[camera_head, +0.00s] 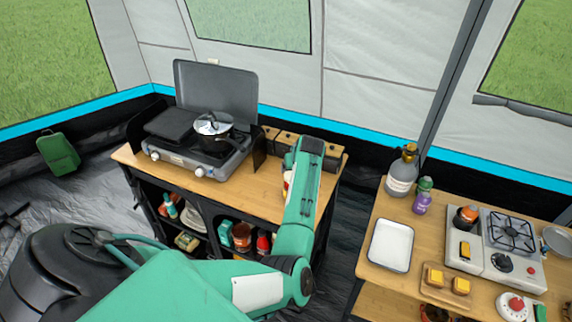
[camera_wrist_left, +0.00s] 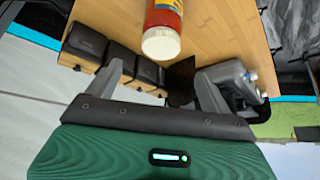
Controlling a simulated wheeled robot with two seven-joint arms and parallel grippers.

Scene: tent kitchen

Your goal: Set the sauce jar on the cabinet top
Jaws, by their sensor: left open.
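The sauce jar (camera_wrist_left: 163,22) is red with a yellow label and a pale cap, over the wooden cabinet top (camera_wrist_left: 215,38) in the left wrist view. Its far end is cut off by the frame. In the head view only a sliver of it (camera_head: 287,183) shows beside my left arm, above the cabinet top (camera_head: 255,197). My left gripper (camera_wrist_left: 160,82) is open, with its two fingers spread and nothing between them. The jar lies beyond the fingertips and looks apart from them. In the head view my arm hides the left gripper. My right gripper is out of view.
The right table holds a white tray (camera_head: 391,245), bottles and a burner (camera_head: 510,230). Clear wood lies in front of the stove.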

